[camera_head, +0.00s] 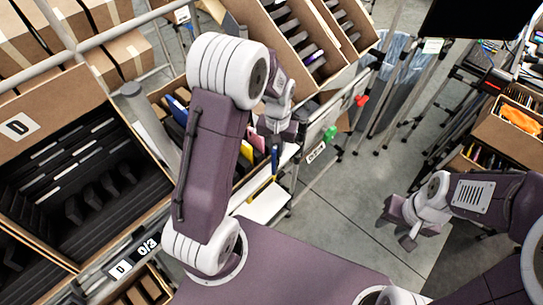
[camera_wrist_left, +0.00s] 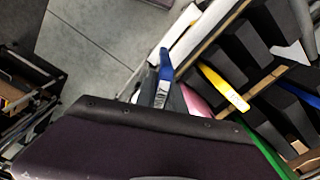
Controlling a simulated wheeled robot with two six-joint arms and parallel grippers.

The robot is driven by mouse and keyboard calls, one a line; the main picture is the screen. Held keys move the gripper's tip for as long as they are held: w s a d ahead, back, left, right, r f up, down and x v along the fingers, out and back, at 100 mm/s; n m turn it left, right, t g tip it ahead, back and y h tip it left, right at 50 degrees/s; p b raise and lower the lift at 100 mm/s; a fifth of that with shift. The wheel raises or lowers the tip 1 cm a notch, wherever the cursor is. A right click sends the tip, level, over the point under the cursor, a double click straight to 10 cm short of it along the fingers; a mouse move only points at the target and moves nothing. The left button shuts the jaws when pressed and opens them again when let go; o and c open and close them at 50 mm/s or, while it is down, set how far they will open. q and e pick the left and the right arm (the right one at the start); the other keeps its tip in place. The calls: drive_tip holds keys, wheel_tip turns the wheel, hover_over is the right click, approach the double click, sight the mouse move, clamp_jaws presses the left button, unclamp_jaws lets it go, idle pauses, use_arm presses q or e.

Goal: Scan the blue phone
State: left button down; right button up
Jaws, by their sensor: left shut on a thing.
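A narrow blue item with pale lettering, which looks like the blue phone, shows in the head view (camera_head: 275,160) and the left wrist view (camera_wrist_left: 163,76). My left gripper (camera_head: 277,135) points down right above it and appears shut on its upper end; the fingertips are hard to make out. In the left wrist view my gripper's dark body hides its lower part. My right gripper (camera_head: 408,226) hangs at the right over the floor, with its fingers apart and nothing between them.
A yellow item (camera_wrist_left: 222,86) and a pink one (camera_wrist_left: 196,103) stand in dark slots beside the blue one. A tilted carton with black dividers (camera_head: 80,170) fills the left. More tilted cartons (camera_head: 300,45) stand behind. Grey floor (camera_head: 350,185) is open between my arms.

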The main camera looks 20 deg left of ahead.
use_arm(q)
drive_tip(key=s+d+f+m+p, duration=0.4)
drive_tip(key=d+f, duration=0.3)
drive_tip(key=d, duration=0.6)
drive_tip(key=s+d+f+m+p, duration=0.1)
drive_tip(key=s+d+f+p, duration=0.2)
drive_tip(key=s, duration=0.5)
drive_tip(key=w+a+f+b, duration=0.2)
drive_tip(key=a+f+b, duration=0.2)
drive_tip(key=b, duration=0.3)
drive_tip(key=shift+a+f, duration=0.25)
drive_tip(key=shift+f, duration=0.65)
